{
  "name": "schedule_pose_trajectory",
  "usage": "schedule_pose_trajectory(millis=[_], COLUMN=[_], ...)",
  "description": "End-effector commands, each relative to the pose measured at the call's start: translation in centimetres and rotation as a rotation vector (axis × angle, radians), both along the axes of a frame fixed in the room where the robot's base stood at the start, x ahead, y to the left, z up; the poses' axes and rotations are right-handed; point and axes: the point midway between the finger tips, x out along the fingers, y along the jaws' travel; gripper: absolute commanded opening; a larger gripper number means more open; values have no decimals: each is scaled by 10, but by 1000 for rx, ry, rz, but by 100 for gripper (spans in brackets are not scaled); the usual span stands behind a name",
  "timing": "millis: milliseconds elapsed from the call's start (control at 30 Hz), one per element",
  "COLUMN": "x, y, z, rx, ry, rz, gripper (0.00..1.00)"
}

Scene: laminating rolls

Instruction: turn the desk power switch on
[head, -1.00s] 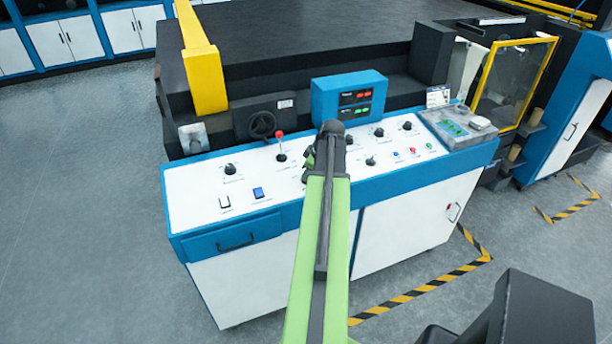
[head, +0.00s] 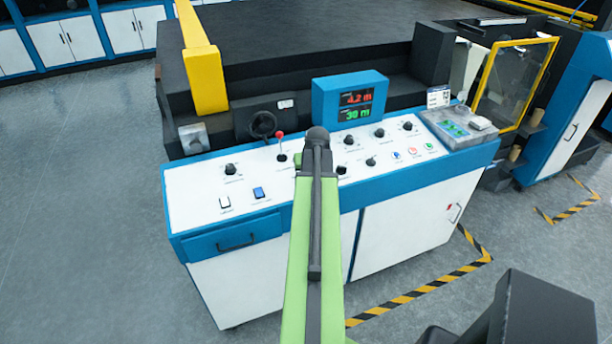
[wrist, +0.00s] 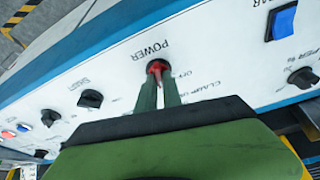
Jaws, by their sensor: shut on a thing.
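The desk power switch is a knob with a red handle (wrist: 155,67) in the wrist view, beside the printed words POWER and OFF. My gripper (wrist: 159,87) is shut on this handle, with one green finger on each side of it. The fingers cover part of the switch and its lettering. In the head view my arm hides the switch and the gripper. The desk display (head: 357,104) is lit, with red digits above green digits.
The white control desk (head: 250,205) carries other black knobs (wrist: 91,99), a red-topped lever (head: 281,146) and a blue rocker (wrist: 284,20). Open floor lies left of the desk.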

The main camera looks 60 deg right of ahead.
Motion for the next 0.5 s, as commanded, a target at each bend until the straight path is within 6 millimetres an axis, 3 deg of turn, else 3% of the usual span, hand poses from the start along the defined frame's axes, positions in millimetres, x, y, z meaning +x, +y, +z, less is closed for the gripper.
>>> schedule_pose_trajectory(millis=[500], x=[1], y=[4], z=[-2], rx=[70], ry=[-40], rz=[-423], gripper=[0])
